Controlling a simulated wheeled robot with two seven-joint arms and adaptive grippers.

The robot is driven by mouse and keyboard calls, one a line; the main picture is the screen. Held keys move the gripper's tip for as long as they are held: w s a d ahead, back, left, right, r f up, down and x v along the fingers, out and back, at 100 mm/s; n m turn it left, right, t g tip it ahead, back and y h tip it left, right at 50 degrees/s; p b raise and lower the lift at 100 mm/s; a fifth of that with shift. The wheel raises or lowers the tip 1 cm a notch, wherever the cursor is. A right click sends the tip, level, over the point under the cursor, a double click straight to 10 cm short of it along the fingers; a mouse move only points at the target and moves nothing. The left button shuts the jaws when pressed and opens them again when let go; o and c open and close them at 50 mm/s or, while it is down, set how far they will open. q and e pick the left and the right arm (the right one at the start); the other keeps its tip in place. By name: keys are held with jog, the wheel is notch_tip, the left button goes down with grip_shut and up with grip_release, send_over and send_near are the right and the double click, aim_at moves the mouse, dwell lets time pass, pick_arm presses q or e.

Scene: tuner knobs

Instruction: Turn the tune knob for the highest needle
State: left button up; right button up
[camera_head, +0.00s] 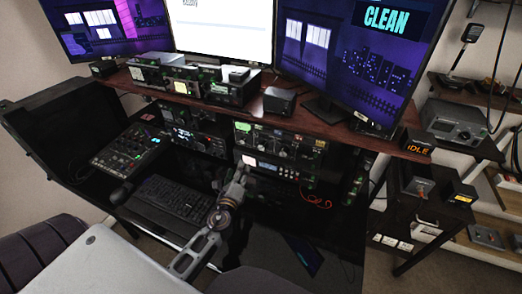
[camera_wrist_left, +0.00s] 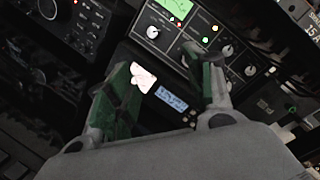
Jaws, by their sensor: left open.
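The tuner unit (camera_head: 282,143) sits under the desk shelf, with a green-lit meter (camera_head: 243,127) at its left. The meter also shows at the top of the left wrist view (camera_wrist_left: 176,8), partly cut off; I cannot read its needle. Knobs with pale caps sit on the panel: one below the meter (camera_wrist_left: 153,32), others to the right (camera_wrist_left: 228,50) (camera_wrist_left: 250,70). I cannot tell which is the tune knob. My left gripper (camera_wrist_left: 168,76) is open before the panel, its green-tinted fingers apart, with nothing seen between them. It also shows in the head view (camera_head: 240,172). My right gripper is out of view.
A small unit with a blue display (camera_wrist_left: 172,99) and a pale lit square (camera_wrist_left: 143,78) lies below the tuner. A keyboard (camera_head: 170,198) and a mixer (camera_head: 130,147) are to the left. Monitors and boxes stand on the shelf above. An IDLE sign (camera_head: 418,149) is at right.

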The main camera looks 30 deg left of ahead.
aim_at(262, 148)
pick_arm(q)
jog(key=d+m+h, duration=0.1)
jog(key=m, duration=0.3)
jog(key=d+m+h, duration=0.1)
jog(key=m, duration=0.2)
jog(key=w+d+r+m+t+h, duration=0.1)
jog(key=m, duration=0.3)
jog(key=shift+d+m, duration=0.3)
jog(key=shift+d, duration=0.05)
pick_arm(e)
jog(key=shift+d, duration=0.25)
pick_arm(q)
jog(key=shift+w, duration=0.1)
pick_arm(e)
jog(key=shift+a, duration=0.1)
